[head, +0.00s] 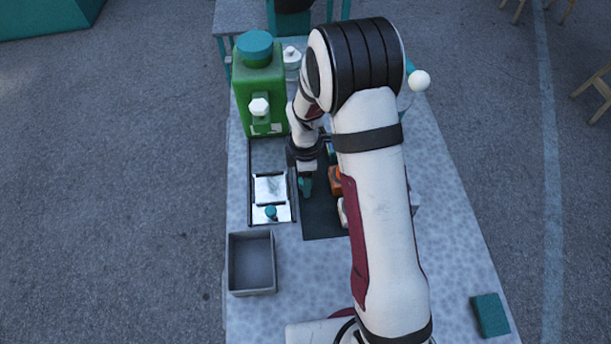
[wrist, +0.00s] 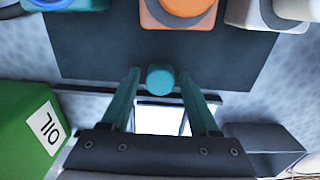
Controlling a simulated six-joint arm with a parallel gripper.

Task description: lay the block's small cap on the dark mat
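A small teal cap (wrist: 160,79) is between the fingertips of my gripper (wrist: 161,72) in the wrist view. A gap shows on each side of it, so the fingers are open around it. The cap appears over the edge of the dark mat (wrist: 100,50) nearest the block; I cannot tell whether it touches the mat. In the head view my gripper (head: 306,186) is low over the left edge of the mat (head: 322,222). The block (head: 254,156) with pale plates lies just left of it, and a teal knob (head: 271,211) stands on its near plate.
A green oil canister (head: 262,85) stands behind the block. A grey open bin (head: 252,262) is in front. A teal block (head: 490,314) lies at the table's near right.

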